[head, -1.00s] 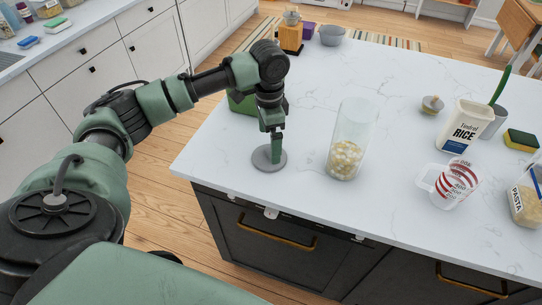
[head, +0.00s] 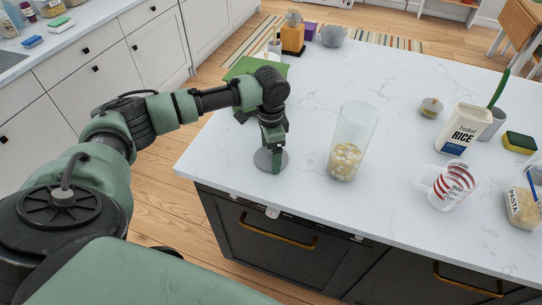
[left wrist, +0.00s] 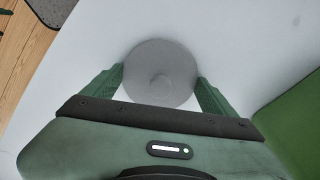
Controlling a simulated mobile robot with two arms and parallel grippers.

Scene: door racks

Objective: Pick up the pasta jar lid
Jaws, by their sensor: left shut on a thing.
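The lid is a round grey disc (head: 262,160) with a small raised knob, near the counter's front left edge. It also shows in the left wrist view (left wrist: 160,62). My left gripper (head: 276,165) points down over it and is shut on it. In the left wrist view the fingers (left wrist: 160,85) sit at opposite sides of the disc. Whether the lid is clear of the counter I cannot tell. A tall clear jar (head: 350,145) with pale pieces inside stands right of it. A container labelled PASTA (head: 524,207) stands at the far right. My right gripper is not in view.
A green board (head: 252,66) lies behind my left wrist. A measuring cup (head: 450,186), a rice container (head: 464,128), a sponge (head: 520,141) and a small lidded item (head: 431,107) stand on the right. The counter's middle back is clear.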

